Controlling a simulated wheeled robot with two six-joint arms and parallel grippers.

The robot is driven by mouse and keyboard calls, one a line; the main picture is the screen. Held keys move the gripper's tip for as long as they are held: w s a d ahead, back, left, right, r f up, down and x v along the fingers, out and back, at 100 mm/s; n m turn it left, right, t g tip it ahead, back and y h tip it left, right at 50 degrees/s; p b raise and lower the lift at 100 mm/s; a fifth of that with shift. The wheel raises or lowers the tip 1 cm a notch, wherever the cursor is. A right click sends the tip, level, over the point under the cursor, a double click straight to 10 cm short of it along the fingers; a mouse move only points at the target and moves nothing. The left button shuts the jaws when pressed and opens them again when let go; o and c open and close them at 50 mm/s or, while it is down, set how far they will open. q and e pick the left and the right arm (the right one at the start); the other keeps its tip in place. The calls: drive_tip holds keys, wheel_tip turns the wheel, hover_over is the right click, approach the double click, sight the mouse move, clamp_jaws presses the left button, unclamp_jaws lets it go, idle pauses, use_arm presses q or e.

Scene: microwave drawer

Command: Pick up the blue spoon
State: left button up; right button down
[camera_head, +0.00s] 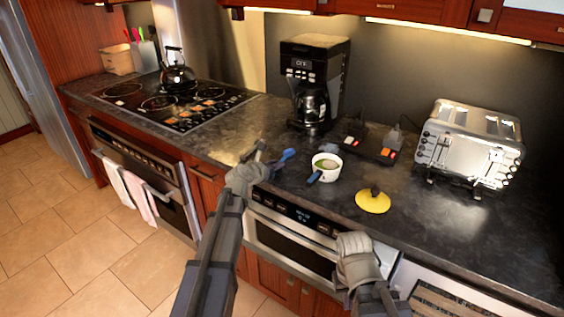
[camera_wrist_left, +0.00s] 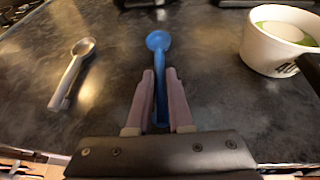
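The blue spoon (camera_head: 288,154) lies on the dark counter in the head view, left of a white pot. In the left wrist view the spoon (camera_wrist_left: 158,42) points away from me, its handle between my two fingers. My left gripper (camera_head: 266,151) is at the handle, and its fingertips also show in the wrist view (camera_wrist_left: 160,72). The fingers lie close along both sides of the handle and look shut on it. The spoon appears at or just above counter height. My right arm is low at the front, with its fingers out of sight.
A metal spoon (camera_wrist_left: 72,72) lies left of the blue one. The white pot (camera_head: 326,167), with green contents, stands to the right. A yellow lid (camera_head: 373,201), coffee maker (camera_head: 312,85) and toaster (camera_head: 469,145) are also on the counter. The stovetop (camera_head: 170,100) is left.

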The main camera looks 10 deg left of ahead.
use_arm(q)
clamp_jaws()
drive_tip(key=shift+r, duration=0.15)
use_arm(e)
drive_tip(key=shift+r, duration=0.2)
